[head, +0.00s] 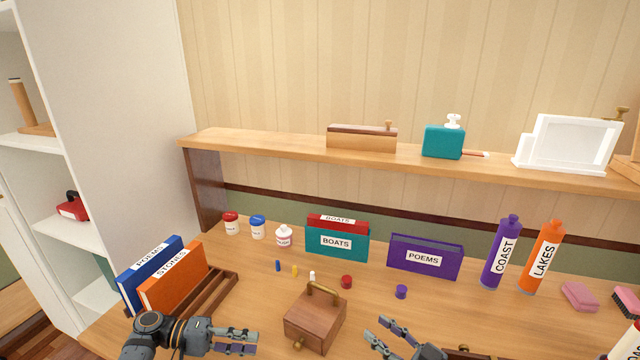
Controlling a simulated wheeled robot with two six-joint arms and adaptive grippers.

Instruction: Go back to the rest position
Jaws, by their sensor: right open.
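My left gripper (240,342) is at the bottom of the head view, low over the desk. My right gripper (377,330) is at the bottom centre, right of the wooden box. Its fingers are spread open with nothing visible between them. The rest of the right arm is cut off by the lower edge.
A wooden box (315,322) with a handle stands between the grippers. Blue and orange books (172,287) stand in a rack at left. Small caps (346,282), jars (257,227), boxed books (425,258) and bottles (541,258) stand farther back. A raised shelf (270,146) spans the wall.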

